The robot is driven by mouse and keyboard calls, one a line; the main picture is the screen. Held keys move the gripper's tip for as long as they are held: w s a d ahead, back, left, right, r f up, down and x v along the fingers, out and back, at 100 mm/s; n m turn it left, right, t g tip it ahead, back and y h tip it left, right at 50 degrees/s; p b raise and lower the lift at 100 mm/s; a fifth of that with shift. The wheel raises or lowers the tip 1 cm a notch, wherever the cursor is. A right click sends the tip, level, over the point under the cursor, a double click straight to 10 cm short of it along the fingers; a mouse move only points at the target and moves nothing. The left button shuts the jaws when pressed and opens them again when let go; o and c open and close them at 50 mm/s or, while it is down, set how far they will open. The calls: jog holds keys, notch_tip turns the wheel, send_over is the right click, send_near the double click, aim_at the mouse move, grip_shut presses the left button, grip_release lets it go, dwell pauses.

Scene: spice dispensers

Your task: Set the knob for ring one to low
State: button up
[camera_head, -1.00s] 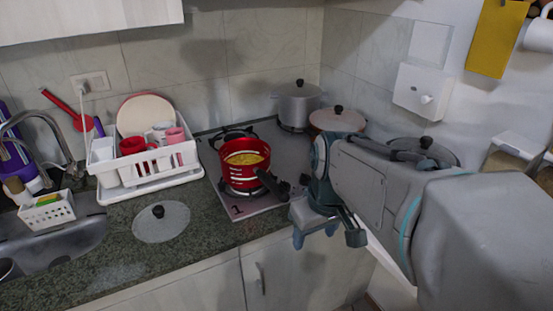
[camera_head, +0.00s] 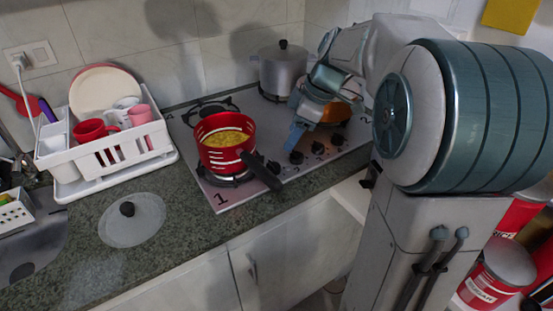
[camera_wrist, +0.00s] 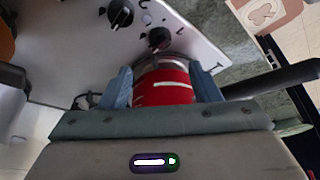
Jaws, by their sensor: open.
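The stove top (camera_head: 226,200) is a grey plate with a row of black knobs along its front right part. The leftmost knob (camera_head: 274,168) is beside the red pot's handle; other knobs (camera_head: 296,157) follow to the right. A "1" is printed at the plate's front left corner. Two knobs show in the wrist view, one nearer the pot (camera_wrist: 159,38) and one farther (camera_wrist: 120,13). Their settings are too small to read. My gripper (camera_head: 294,118) is open above the stove, behind the knobs, with fingers apart (camera_wrist: 160,68) and touching no knob.
The red pot (camera_head: 225,140) with yellow food stands on the front left ring, its dark handle pointing toward the front right. A grey pot (camera_head: 283,72) stands behind. A glass lid (camera_head: 132,222) lies on the counter.

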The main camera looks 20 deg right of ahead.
aim_at(276, 163)
jog(key=x, duration=1)
jog(key=shift+a+f, duration=0.2)
jog(key=shift+f, duration=0.2)
jog(key=shift+b, duration=0.3)
jog(key=c, duration=1)
